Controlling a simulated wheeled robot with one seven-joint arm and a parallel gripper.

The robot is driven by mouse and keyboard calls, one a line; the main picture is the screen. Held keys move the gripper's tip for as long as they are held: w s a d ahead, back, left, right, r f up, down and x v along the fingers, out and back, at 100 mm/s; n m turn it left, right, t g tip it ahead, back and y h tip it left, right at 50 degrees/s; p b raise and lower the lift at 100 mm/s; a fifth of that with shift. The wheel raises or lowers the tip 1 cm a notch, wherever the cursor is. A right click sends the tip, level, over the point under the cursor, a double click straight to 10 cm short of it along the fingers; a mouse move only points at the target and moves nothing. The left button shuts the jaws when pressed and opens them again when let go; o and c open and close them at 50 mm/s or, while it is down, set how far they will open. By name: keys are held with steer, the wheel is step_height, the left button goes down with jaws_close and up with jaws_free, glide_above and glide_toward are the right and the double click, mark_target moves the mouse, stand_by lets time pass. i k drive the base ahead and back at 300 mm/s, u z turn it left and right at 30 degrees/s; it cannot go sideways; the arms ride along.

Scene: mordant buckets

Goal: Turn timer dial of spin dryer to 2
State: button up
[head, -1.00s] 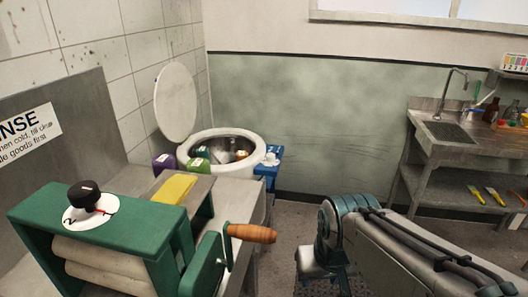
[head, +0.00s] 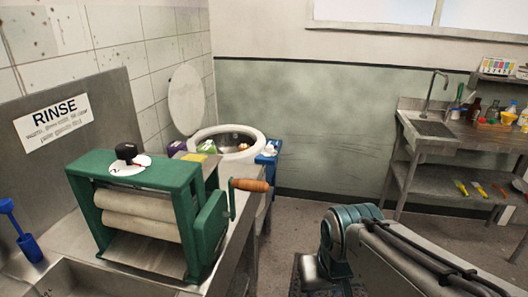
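The spin dryer appears to be the round white tub (head: 199,139) at the back left, with its round lid (head: 187,100) standing open. Its metal drum holds things too small to make out. A small white knob-like part (head: 271,148) shows at its right edge, above something blue; I cannot read any marks on it. My arm lies at the lower right, well short of the tub. The fingers of my gripper cannot be made out, and nothing is seen held.
A green mangle (head: 98,170) with cream rollers stands front left, its black knob (head: 126,152) on a white disc. Its wooden crank handle (head: 250,185) juts right. A steel sink bench (head: 418,165) stands at the right. Floor (head: 295,215) between is clear.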

mark_target(269, 148)
steer(key=z, duration=0.55)
steer(key=i, duration=0.8)
steer(key=z, duration=0.55)
steer(key=i, duration=1.6)
steer(key=u, duration=1.05)
steer(key=i, duration=0.9)
steer(key=u, duration=1.2)
steer(key=i, duration=0.25)
steer(key=u, duration=0.1)
